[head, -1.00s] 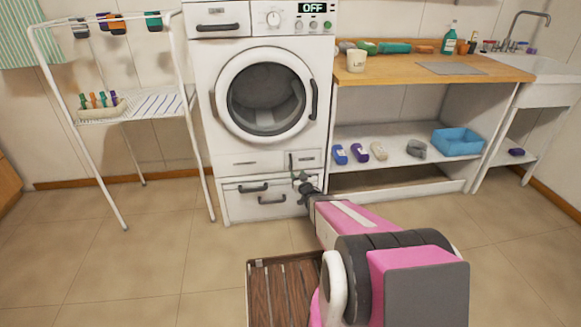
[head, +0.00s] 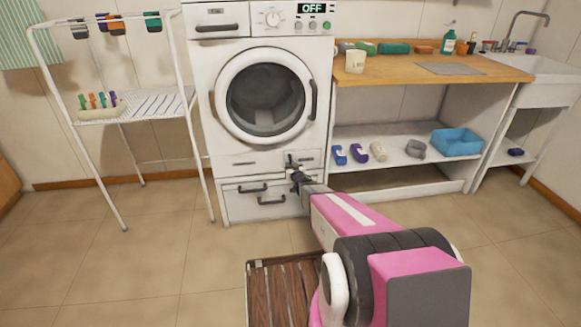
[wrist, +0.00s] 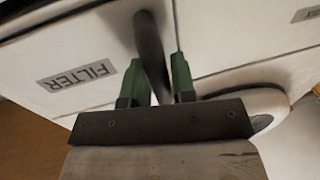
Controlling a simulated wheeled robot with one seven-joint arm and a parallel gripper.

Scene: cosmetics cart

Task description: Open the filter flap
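The filter flap (head: 243,168) is a white panel low on the front of the washing machine, below the round door. It looks closed. In the wrist view the flap (wrist: 110,40) carries a grey FILTER label and a dark bar handle (wrist: 148,38) near its right end. My gripper (head: 291,168) is at this handle, and in the head view it mostly covers it. In the wrist view my gripper's green fingertips (wrist: 158,72) are apart, one on each side of the handle. A gap shows at the right finger; contact at the left finger is unclear.
A drawer (head: 262,203) with two dark handles lies just below the flap. Another white panel (wrist: 240,35) adjoins the flap on the right. A shelf unit (head: 400,176) stands to the right and a drying rack (head: 205,170) to the left.

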